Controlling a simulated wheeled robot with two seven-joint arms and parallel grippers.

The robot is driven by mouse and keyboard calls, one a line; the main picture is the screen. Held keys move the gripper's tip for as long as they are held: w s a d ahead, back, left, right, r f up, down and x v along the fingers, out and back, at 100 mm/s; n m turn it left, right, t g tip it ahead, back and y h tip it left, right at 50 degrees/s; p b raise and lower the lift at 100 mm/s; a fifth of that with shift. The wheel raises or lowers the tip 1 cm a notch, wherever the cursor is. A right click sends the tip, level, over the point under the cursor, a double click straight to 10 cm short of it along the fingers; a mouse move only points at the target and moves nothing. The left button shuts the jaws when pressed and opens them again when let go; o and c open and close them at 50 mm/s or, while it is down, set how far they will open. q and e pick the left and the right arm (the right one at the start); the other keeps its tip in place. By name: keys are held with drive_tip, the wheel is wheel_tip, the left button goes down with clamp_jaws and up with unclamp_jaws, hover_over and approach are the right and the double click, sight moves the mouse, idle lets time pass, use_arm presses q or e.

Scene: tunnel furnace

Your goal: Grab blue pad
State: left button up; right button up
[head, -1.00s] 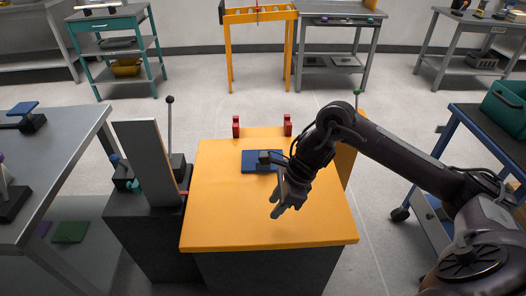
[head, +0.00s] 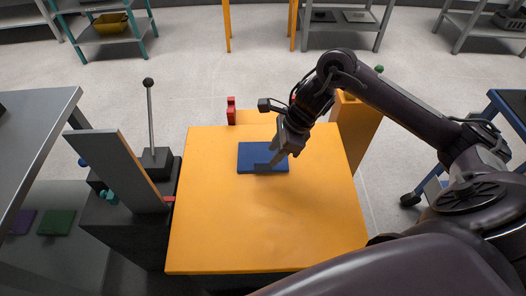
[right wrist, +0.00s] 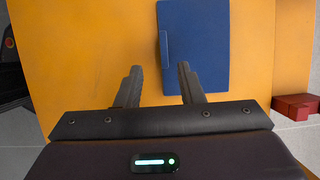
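The flat blue pad (head: 252,152) lies on the orange tabletop (head: 230,220), near its far side. It also shows in the right wrist view (right wrist: 205,45), with a raised strip along its left edge. My right gripper (head: 268,165) is open and empty at the pad's near right part. In the right wrist view the fingers (right wrist: 158,70) are spread across the pad's left edge, one over the pad and the other over orange surface. I cannot tell whether they touch the pad. My left gripper is not in view.
A red block (head: 231,110) stands beyond the table's far edge. A dark stand with a tilted grey panel (head: 125,170) and an upright lever (head: 151,115) adjoins the left side. The near tabletop is clear. Green (head: 57,222) and purple pads lie low at left.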

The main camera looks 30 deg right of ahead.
sight(265, 162)
drive_tip(key=x, duration=0.6)
drive_tip(key=shift+w+f, duration=0.15)
drive_tip(key=shift+w, duration=0.2)
drive_tip(key=shift+c, duration=0.3)
clamp_jaws()
